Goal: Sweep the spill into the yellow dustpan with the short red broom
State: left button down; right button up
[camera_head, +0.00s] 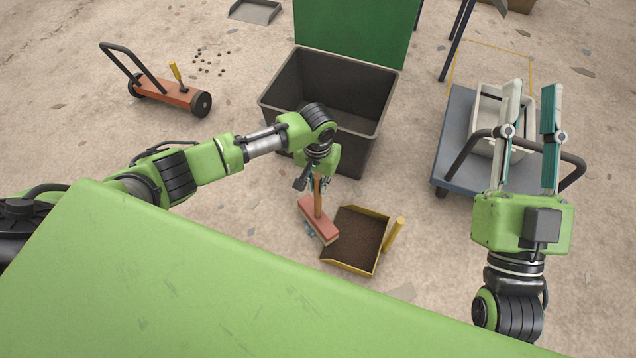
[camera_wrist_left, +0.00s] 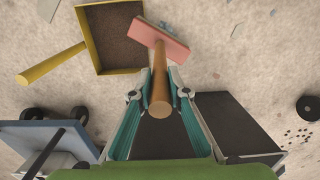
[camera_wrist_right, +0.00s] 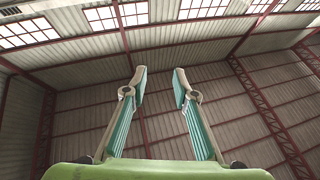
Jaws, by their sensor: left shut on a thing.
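The short red broom (camera_head: 319,222) is upright, its brown handle (camera_wrist_left: 160,85) held between the fingers of my left gripper (camera_head: 316,182). My left gripper also shows in the left wrist view (camera_wrist_left: 160,75). The red broom head is at the left edge of the yellow dustpan (camera_head: 345,266); I cannot tell if they touch. Dark brown material covers the dustpan's floor, and its yellow handle (camera_head: 395,234) points right. The dustpan also shows in the left wrist view (camera_wrist_left: 88,40). My right gripper (camera_head: 532,90) is open and empty, pointing up towards the roof in the right wrist view (camera_wrist_right: 159,75).
A dark open bin (camera_head: 350,145) with a green lid (camera_head: 355,30) stands behind the dustpan. A blue cart (camera_head: 452,140) carrying a pale crate (camera_head: 487,115) is at right. A red push sweeper (camera_head: 170,92) stands at left near several dark bits (camera_head: 212,62). Floor left of the broom is clear.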

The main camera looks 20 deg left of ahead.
aim_at(318, 176)
pick_arm(q)
jog(key=shift+r+p, duration=0.65)
jog(key=shift+p, duration=0.05)
jog(key=shift+r+p, duration=0.3)
jog(key=shift+p, duration=0.1)
jog(key=shift+r+p, duration=0.25)
jog(key=shift+p, duration=0.1)
pick_arm(e)
jog(key=shift+w+d+f+g+h, duration=1.15)
jog(key=shift+f+g, duration=2.55)
jog(key=shift+f, duration=3.25)
pick_arm(q)
jog(key=shift+r+p, duration=0.3)
jog(key=shift+p, duration=0.05)
jog(key=shift+r+p, duration=0.25)
jog(key=shift+p, duration=0.1)
jog(key=shift+r, duration=0.2)
jog(key=shift+r+p, duration=0.25)
jog(key=shift+p, duration=0.35)
pick_arm(e)
jog(key=s+d+f+g+h, duration=0.2)
jog(key=s+f+g, duration=0.5)
jog(key=f, duration=0.5)
jog(key=shift+d+m, duration=0.4)
jog(key=shift+d, duration=0.45)
jog(key=shift+h, duration=0.25)
